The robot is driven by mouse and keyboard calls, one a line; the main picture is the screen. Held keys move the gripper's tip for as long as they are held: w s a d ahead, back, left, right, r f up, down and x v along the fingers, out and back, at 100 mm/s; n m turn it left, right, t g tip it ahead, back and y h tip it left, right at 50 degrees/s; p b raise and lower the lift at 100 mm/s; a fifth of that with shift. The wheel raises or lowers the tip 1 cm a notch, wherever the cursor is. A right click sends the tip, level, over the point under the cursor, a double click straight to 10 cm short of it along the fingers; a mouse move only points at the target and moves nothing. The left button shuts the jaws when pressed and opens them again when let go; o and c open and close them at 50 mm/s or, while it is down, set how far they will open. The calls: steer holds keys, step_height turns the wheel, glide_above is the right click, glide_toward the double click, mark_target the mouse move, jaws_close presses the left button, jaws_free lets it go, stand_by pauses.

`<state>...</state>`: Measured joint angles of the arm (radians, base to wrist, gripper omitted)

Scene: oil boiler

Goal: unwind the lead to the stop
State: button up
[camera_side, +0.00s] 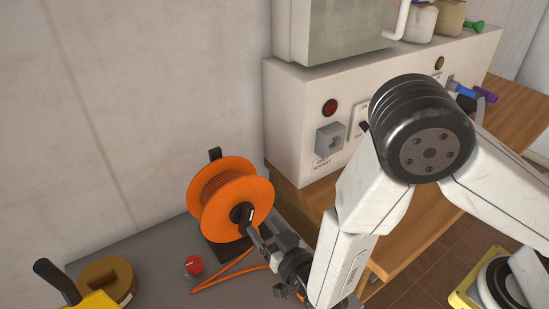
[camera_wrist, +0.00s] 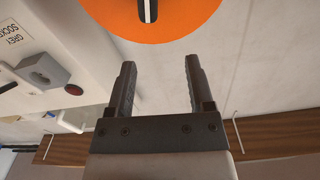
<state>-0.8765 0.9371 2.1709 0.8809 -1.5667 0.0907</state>
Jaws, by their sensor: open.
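An orange cable reel (camera_side: 226,197) with orange lead wound on it stands on a dark stand on the grey worktop. Its orange face also shows at the top of the wrist view (camera_wrist: 185,22), with a black knob and white mark (camera_wrist: 148,10) at its middle. My gripper (camera_side: 250,228) is at the reel's lower front in the side view. In the wrist view its two fingers (camera_wrist: 158,80) are apart with nothing between them, short of the knob. A loose length of orange lead (camera_side: 222,275) lies on the worktop below the reel.
A red knob (camera_side: 193,266) sits left of the lead. A brown round thing (camera_side: 107,281) and a yellow item with a black handle (camera_side: 85,300) are at lower left. The white boiler housing with a grey socket (camera_side: 330,139) and red light (camera_side: 330,107) stands right of the reel.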

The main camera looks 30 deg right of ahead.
steer(key=m, duration=0.1)
glide_toward(250, 222)
steer(key=shift+w, duration=1.25)
steer(key=shift+r+m, duration=0.1)
steer(key=shift+m, duration=0.2)
steer(key=shift+w, duration=3.9)
jaws_close()
